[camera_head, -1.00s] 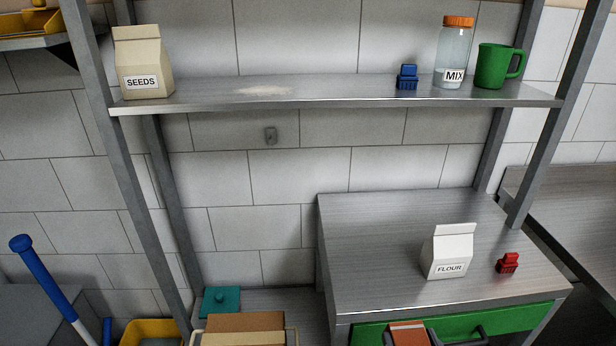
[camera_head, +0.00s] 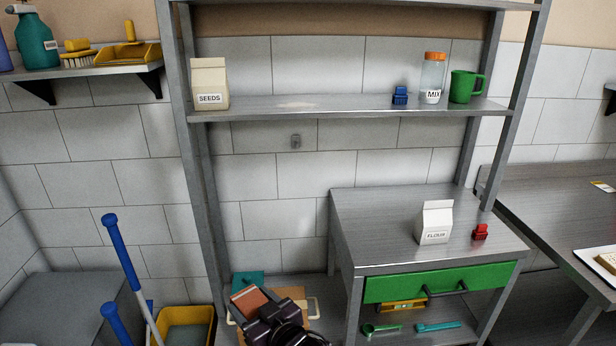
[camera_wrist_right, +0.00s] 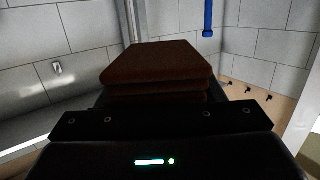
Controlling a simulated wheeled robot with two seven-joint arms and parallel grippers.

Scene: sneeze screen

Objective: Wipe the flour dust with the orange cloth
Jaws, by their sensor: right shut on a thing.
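A pale patch of flour dust (camera_head: 302,104) lies on the metal shelf (camera_head: 360,106), between the seeds bag (camera_head: 210,86) and the blue clip (camera_head: 400,95). My right gripper (camera_head: 262,304) is low in the head view, well below the shelf and away from the dust. It is shut on the folded orange cloth (camera_head: 249,297), which sticks out beyond the jaws. In the right wrist view the cloth (camera_wrist_right: 155,65) looks dark brown-red and stacked in layers. My left gripper is not in view.
A mix jar (camera_head: 432,80) and a green mug (camera_head: 465,87) stand at the shelf's right end. A flour bag (camera_head: 434,223) and red clip (camera_head: 480,232) sit on the lower counter. A frame post (camera_head: 198,200) rises left of the gripper. The shelf's middle is mostly clear.

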